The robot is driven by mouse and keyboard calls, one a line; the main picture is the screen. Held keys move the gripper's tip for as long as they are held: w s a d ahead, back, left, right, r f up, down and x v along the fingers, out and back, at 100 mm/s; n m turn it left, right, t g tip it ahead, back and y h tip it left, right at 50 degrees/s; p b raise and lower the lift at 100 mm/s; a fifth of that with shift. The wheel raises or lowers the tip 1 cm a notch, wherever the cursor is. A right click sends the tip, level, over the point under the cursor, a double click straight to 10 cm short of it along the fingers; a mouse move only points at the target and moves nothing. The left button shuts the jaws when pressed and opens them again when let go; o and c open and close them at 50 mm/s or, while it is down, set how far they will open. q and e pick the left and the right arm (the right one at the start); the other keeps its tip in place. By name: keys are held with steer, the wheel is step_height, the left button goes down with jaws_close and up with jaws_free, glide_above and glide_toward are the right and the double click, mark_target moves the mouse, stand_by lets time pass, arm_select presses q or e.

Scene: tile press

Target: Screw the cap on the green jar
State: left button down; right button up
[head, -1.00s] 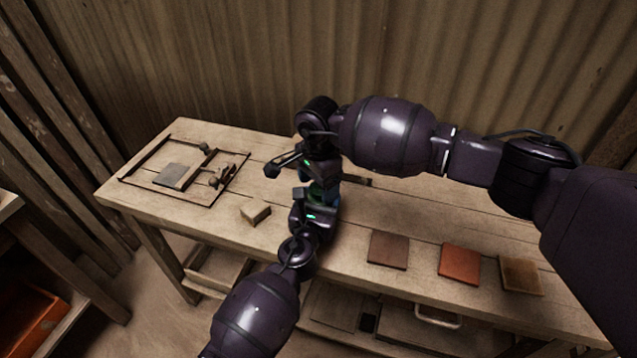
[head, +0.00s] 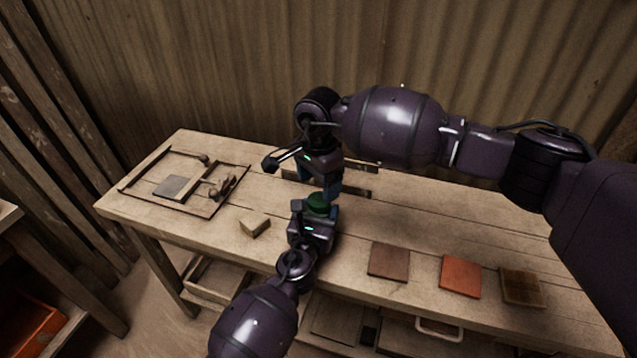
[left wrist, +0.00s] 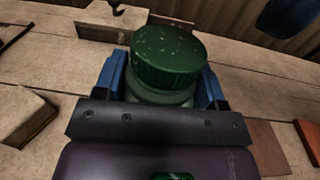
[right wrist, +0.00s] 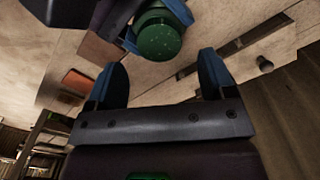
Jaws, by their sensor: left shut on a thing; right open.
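The green jar (left wrist: 160,97) stands upright between the blue fingers of my left gripper (head: 314,214), which is shut on it. The dark green ribbed cap (left wrist: 170,58) sits on top of the jar and looks about level; how tight it is I cannot tell. The cap also shows in the head view (head: 318,201) and in the right wrist view (right wrist: 160,40). My right gripper (head: 319,184) is open and empty, just above and behind the cap, apart from it. In the right wrist view its spread fingers (right wrist: 160,73) have nothing between them.
On the wooden bench (head: 440,205) lie a small wooden block (head: 255,224), a brown tile (head: 389,261), an orange tile (head: 460,276) and another brown tile (head: 522,286). A framed press-like fixture (head: 212,212) is at the left. A corrugated wall stands behind the bench.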

mark_target(319, 199)
steer(key=shift+r, duration=0.1)
steer(key=shift+r+n, duration=1)
steer(key=shift+r, duration=0.65)
steer(key=shift+f, duration=4)
steer(key=c, duration=0.9)
steer(key=shift+m, duration=1.7)
steer(key=shift+c, duration=0.2)
